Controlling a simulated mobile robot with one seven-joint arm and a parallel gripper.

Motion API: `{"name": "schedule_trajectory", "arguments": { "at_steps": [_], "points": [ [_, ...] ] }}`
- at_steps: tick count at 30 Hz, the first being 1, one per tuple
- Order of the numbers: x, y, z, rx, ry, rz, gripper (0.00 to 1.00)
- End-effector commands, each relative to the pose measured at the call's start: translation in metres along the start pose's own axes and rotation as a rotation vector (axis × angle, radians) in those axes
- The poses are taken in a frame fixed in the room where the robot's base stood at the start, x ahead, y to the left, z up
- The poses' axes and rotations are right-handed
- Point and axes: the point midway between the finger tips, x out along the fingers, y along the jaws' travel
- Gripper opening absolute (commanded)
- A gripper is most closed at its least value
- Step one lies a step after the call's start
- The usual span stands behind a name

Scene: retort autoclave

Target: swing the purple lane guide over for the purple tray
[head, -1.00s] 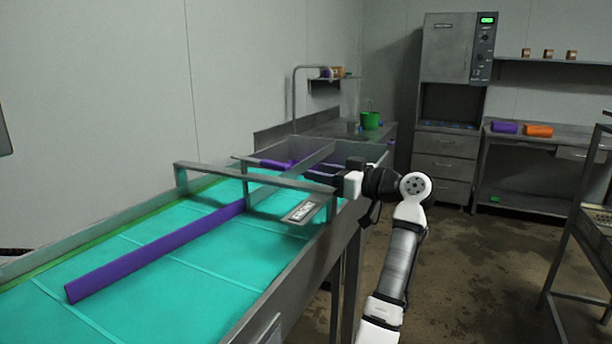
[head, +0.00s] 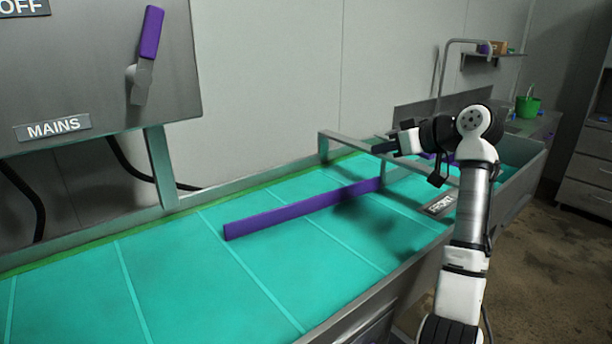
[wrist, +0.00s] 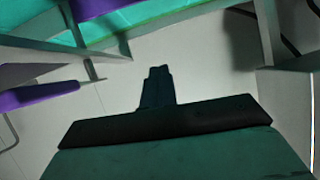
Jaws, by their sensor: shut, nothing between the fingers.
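The purple lane guide (head: 302,208) is a long flat bar lying at a slant along the teal belt (head: 180,285). Its far end is under the metal gantry frame, partly hidden by my arm; its near end points toward the lower left. My gripper (head: 382,147) is above the gantry, beyond the guide's near end and not touching the bar. It is shut and empty. In the wrist view my gripper's fingers (wrist: 156,85) are together, with a purple piece at the left edge that I cannot identify for sure. No purple tray is clear in the head view.
The metal gantry (head: 345,146) spans the belt, with a label plate (head: 440,204) at its near side. A grey mains box (head: 90,80) with a purple-handled switch (head: 150,35) stands at the left. A green bucket (head: 527,106) stands at the far right. The near belt is clear.

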Motion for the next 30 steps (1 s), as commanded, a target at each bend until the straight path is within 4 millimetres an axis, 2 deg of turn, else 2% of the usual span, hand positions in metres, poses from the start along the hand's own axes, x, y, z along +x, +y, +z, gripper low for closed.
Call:
{"name": "schedule_trajectory", "arguments": {
  "at_steps": [1, 3, 6, 9, 12, 20, 30],
  "points": [
    [0.024, -0.025, -0.025, 0.001, -0.113, -0.012, 0.0],
    [0.057, -0.054, -0.035, 0.017, -0.268, -0.007, 0.0],
    [0.094, -0.088, -0.04, 0.034, -0.463, 0.035, 0.0],
    [0.116, -0.111, -0.038, 0.046, -0.61, 0.097, 0.0],
    [0.128, -0.124, -0.035, 0.053, -0.703, 0.151, 0.0],
    [0.145, -0.13, -0.02, 0.06, -0.762, 0.194, 0.0],
    [0.191, -0.12, 0.026, 0.059, -0.759, 0.192, 0.0]
  ]
}}
